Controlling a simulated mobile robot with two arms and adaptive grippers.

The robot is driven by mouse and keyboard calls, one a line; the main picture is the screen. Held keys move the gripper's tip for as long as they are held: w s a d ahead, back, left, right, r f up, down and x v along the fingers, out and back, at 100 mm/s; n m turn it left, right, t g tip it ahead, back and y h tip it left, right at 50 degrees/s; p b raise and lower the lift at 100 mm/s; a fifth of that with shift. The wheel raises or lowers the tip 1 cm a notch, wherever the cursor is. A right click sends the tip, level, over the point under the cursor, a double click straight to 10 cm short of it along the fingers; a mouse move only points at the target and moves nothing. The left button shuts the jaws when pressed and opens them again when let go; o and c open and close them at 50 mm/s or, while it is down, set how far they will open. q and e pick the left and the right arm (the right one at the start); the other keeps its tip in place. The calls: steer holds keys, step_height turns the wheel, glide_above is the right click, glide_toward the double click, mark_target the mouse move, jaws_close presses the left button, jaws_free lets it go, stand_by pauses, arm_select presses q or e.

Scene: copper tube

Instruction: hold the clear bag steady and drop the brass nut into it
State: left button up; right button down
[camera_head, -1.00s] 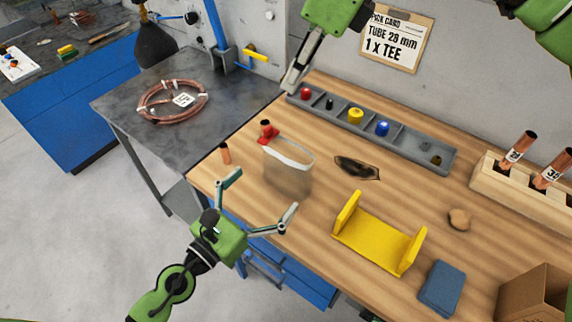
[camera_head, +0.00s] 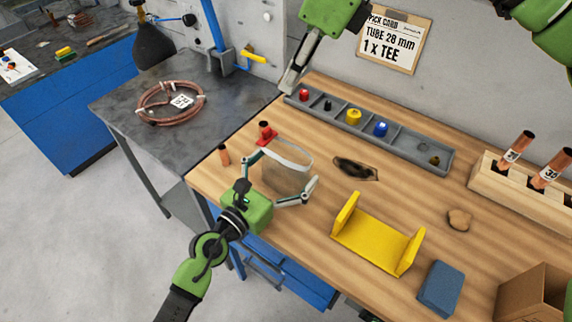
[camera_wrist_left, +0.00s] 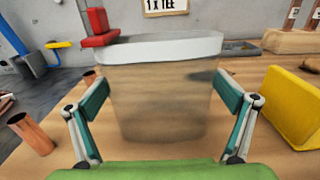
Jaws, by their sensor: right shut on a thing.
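The clear bag (camera_head: 287,172) stands open at the left part of the wooden bench, its pale rim upward beside a red holder (camera_head: 266,136). It also fills the middle of the left wrist view (camera_wrist_left: 160,100). My left gripper (camera_head: 281,180) is open, with one finger on each side of the bag; I cannot tell whether they touch it. My right gripper (camera_head: 288,84) is shut, pointing down above the left end of the grey tray. The brass nut in it is too small to make out between the fingertips.
The grey parts tray (camera_head: 405,148) runs along the back, with coloured parts and a brass-coloured piece. A yellow cradle (camera_head: 375,240), a blue block (camera_head: 440,289) and a dark stain (camera_head: 355,168) lie right of the bag. Short copper tubes (camera_head: 224,155) stand at its left.

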arm_select(q)
steer(key=c, duration=0.5)
steer(key=shift+c, duration=0.2)
arm_select(e)
step_height(320, 180, down, 13)
stand_by(1.1)
steer(key=c, duration=1.8)
jaws_free()
steer(key=shift+c, duration=0.2)
steer(key=shift+r, duration=0.1)
arm_select(q)
steer(key=o, duration=0.9)
arm_select(e)
steer(key=v, duration=1.1)
steer(key=shift+r, duration=0.4)
